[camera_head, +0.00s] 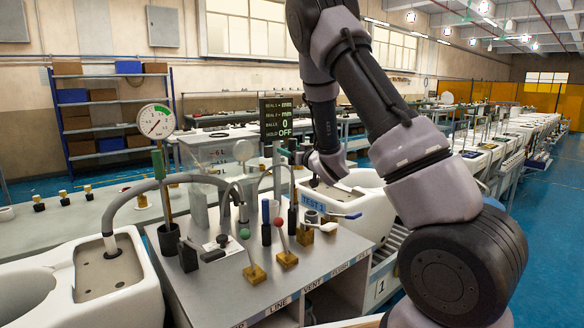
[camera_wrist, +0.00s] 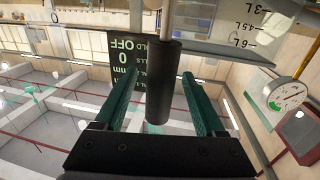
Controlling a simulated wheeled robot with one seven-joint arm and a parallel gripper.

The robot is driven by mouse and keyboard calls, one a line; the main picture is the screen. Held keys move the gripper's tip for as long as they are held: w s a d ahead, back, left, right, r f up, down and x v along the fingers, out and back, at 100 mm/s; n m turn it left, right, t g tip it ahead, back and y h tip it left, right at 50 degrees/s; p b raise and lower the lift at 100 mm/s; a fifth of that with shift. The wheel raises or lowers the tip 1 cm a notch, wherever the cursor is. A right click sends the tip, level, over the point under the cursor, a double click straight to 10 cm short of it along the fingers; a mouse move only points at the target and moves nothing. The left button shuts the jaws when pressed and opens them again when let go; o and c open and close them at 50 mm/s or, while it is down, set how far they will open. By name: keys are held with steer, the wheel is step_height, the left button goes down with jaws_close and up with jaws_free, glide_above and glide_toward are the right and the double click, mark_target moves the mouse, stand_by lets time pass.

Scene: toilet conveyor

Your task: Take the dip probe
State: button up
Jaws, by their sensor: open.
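A black cylindrical handle on a thin pale rod, which looks like the dip probe (camera_wrist: 160,95), stands between the green fingers of my gripper (camera_wrist: 160,68) in the wrist view. The fingers are open, with a visible gap on each side of the handle. In the head view my gripper (camera_head: 288,151) is above the back right of the grey bench (camera_head: 215,290), beside the dark display. The handle cannot be clearly made out there, and my arm hides part of the area.
A round dial gauge (camera_head: 157,121) stands on a post at the left. The display (camera_head: 276,118) reads 0 and OFF. Several levers, including a red-knobbed one (camera_head: 278,222), and hoses crowd the bench. White toilets stand left (camera_head: 130,300) and right (camera_head: 370,205).

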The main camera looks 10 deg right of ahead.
steer(key=shift+x, duration=1.25)
jaws_close()
stand_by(0.4)
